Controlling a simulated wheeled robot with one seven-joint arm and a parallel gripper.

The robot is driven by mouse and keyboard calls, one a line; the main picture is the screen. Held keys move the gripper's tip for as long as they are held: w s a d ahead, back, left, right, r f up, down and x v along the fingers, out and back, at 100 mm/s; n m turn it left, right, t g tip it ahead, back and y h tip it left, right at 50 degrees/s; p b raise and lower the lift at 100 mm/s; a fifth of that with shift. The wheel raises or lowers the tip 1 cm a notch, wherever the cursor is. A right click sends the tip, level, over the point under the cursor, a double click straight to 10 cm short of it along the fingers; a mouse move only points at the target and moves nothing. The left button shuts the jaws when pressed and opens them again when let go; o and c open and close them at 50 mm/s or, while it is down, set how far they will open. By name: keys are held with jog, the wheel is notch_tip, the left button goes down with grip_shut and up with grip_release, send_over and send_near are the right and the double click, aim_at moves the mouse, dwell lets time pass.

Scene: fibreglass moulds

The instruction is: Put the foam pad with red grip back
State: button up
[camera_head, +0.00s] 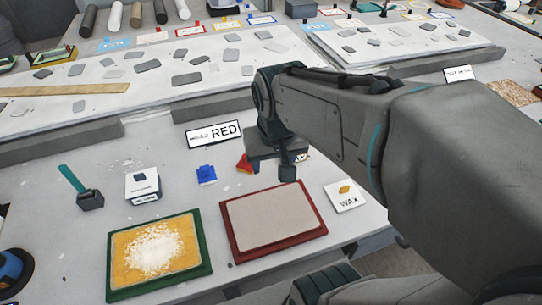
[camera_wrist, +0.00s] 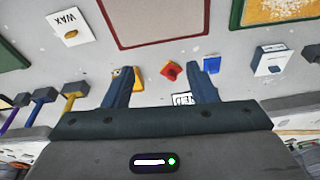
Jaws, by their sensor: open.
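The foam pad with red grip (camera_head: 244,163) lies on the grey table, partly hidden by my arm's end in the head view. It also shows in the wrist view (camera_wrist: 171,70), between and beyond the fingertips. My gripper (camera_head: 287,172) is open and empty above the table, just right of the pad in the head view. Its two fingers (camera_wrist: 160,68) stand wide apart in the wrist view, and nothing is between them at their tips. A white RED sign (camera_head: 214,134) stands behind the pad; it is partly hidden in the wrist view.
A blue-gripped pad (camera_head: 206,175) lies left of the red one. A red-framed tray (camera_head: 224,222) and a green-framed tray (camera_head: 112,270) lie in front. A WAX card (camera_head: 347,205) is at right; a teal-handled tool (camera_head: 88,198) is at left. Raised boards fill the back.

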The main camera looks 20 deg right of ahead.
jog(key=shift+n+t, duration=0.3)
jog(key=shift+n, duration=0.4)
jog(key=s, duration=0.4)
jog(key=shift+s+d+f, duration=0.1)
jog(key=shift+s+f, duration=0.05)
jog(key=shift+f, duration=0.2)
